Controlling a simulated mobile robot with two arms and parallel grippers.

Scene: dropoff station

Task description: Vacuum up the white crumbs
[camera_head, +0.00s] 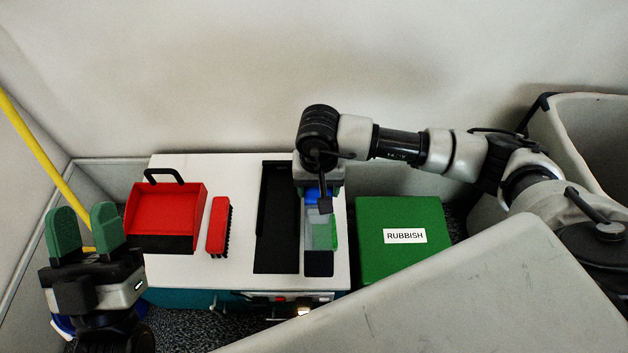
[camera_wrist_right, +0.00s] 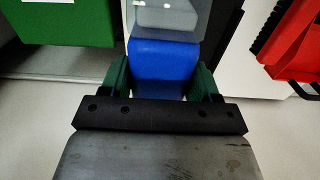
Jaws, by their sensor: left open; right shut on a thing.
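A handheld vacuum (camera_head: 320,235) with a blue handle, a clear grey body, a green part and a dark end is on the white tabletop (camera_head: 233,265) or just above it; I cannot tell which. My right gripper (camera_head: 318,188) is shut on its blue part (camera_wrist_right: 162,68), which shows between the green fingers in the right wrist view. A black tray or holder (camera_head: 277,225) lies directly left of the vacuum. My left gripper (camera_head: 83,228) is open and empty, fingers upward, left of the table. I cannot make out white crumbs in either view.
A red dustpan (camera_head: 165,210) and a red brush (camera_head: 218,227) lie on the table's left half. A green box labelled RUBBISH (camera_head: 400,258) stands right of the table. A grey bin (camera_head: 590,125) is at the far right. A yellow pole (camera_head: 45,160) leans at the left.

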